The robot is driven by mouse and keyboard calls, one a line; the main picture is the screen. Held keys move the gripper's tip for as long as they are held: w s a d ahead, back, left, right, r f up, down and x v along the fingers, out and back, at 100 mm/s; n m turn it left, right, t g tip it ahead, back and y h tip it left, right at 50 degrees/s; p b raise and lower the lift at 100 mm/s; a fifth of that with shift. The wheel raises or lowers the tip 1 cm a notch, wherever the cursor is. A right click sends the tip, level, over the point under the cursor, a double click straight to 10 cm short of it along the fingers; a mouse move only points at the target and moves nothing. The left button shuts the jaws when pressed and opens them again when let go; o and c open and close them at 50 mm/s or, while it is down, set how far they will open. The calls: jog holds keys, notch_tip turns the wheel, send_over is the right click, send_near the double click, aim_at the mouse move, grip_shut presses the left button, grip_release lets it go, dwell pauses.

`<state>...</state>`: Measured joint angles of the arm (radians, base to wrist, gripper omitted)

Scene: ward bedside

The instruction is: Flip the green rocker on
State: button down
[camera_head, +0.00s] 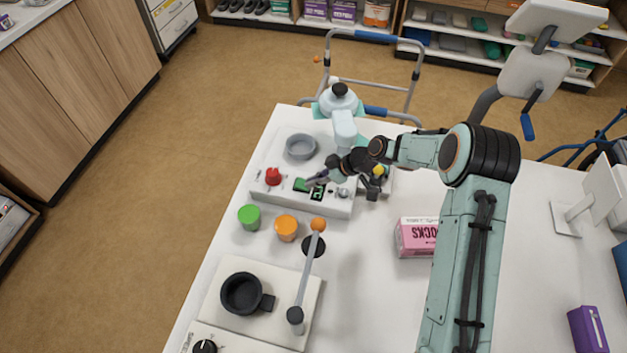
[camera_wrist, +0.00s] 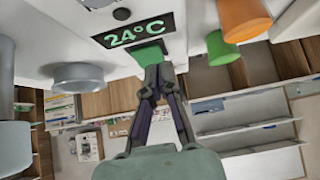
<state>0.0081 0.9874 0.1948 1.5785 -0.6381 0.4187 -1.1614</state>
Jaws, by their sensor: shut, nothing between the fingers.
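The green rocker (camera_head: 300,185) sits on the top of a white control box (camera_head: 335,207), beside a dark display (camera_head: 318,193). In the wrist view the rocker (camera_wrist: 149,54) lies just beyond my fingertips, next to the display (camera_wrist: 133,31), which reads 24°C in green. My gripper (camera_head: 311,182) is shut and empty, with its fingertips (camera_wrist: 158,72) at the rocker's near edge. The fingertips partly cover the rocker in the wrist view. I cannot tell whether they touch it or which way it is tilted.
A red knob (camera_head: 273,177) is left of the rocker, and a grey bowl (camera_head: 301,147) is behind it. Green (camera_head: 249,217) and orange (camera_head: 286,228) cylinders stand in front. A lever (camera_head: 308,270) rises nearer. A pink box (camera_head: 416,237) stands right, with bare tabletop between.

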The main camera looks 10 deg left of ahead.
jog(key=r, duration=0.2)
jog(key=d+r, duration=0.1)
jog(key=r, duration=0.1)
jog(key=shift+d+r, duration=0.2)
jog(key=shift+r, duration=0.05)
jog(key=d+r, duration=0.5)
jog(key=d, duration=0.2)
jog(key=shift+d, duration=0.35)
